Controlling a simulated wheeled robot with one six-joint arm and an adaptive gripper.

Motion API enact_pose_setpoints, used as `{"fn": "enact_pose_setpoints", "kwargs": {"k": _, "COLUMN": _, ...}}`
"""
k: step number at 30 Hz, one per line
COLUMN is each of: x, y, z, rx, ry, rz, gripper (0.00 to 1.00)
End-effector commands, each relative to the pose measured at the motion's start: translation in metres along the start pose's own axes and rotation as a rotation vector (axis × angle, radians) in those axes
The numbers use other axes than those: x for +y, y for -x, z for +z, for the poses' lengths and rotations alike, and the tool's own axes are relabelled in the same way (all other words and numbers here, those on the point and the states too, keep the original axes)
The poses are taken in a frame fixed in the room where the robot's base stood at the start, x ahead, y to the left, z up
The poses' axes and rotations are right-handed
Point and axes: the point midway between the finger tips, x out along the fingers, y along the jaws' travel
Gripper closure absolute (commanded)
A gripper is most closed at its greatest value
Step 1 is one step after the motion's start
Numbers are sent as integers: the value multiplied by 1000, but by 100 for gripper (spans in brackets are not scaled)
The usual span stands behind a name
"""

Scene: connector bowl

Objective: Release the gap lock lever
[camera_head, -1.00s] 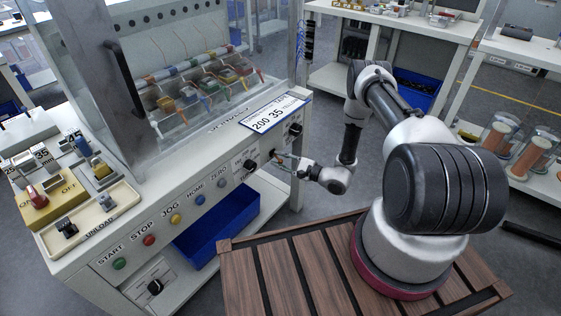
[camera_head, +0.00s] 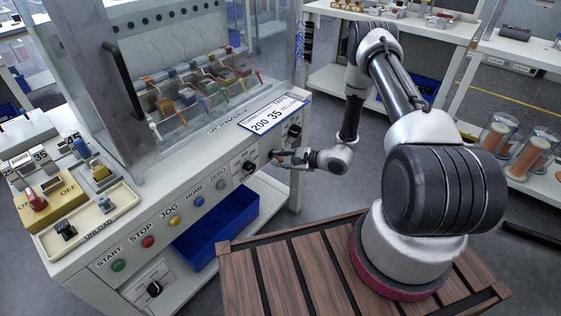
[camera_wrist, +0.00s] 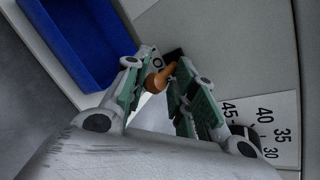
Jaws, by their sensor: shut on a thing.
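The gap lock lever looks like the small orange-brown handle (camera_wrist: 158,79) between my fingertips in the wrist view. My gripper (camera_wrist: 160,74) is shut on it, with green-padded fingers on both sides. In the head view my gripper (camera_head: 277,156) reaches the right end of the machine's front panel, just right of a black knob (camera_head: 249,167). The lever itself is too small and covered to make out there. A dark slot or plate lies beside the lever's far end in the wrist view.
A number scale (camera_wrist: 266,130) lies to the right of my gripper in the wrist view. A blue bin (camera_head: 218,222) sits on the shelf under the panel. Several coloured buttons line the panel to the left. Floor is clear right of the machine.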

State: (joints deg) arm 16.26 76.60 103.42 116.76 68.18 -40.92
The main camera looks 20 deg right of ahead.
Motion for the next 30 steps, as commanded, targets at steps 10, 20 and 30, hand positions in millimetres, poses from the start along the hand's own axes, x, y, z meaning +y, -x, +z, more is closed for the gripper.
{"fn": "enact_pose_setpoints", "kwargs": {"k": 10, "x": 2, "y": 4, "z": 14, "rx": 218, "ry": -56, "rz": 249, "gripper": 98}}
{"fn": "enact_pose_setpoints", "kwargs": {"k": 20, "x": -2, "y": 6, "z": 20, "rx": 380, "ry": -101, "rz": 413, "gripper": 95}}
{"fn": "enact_pose_setpoints", "kwargs": {"k": 30, "x": -3, "y": 7, "z": 22, "rx": 431, "ry": -120, "rz": 466, "gripper": 96}}
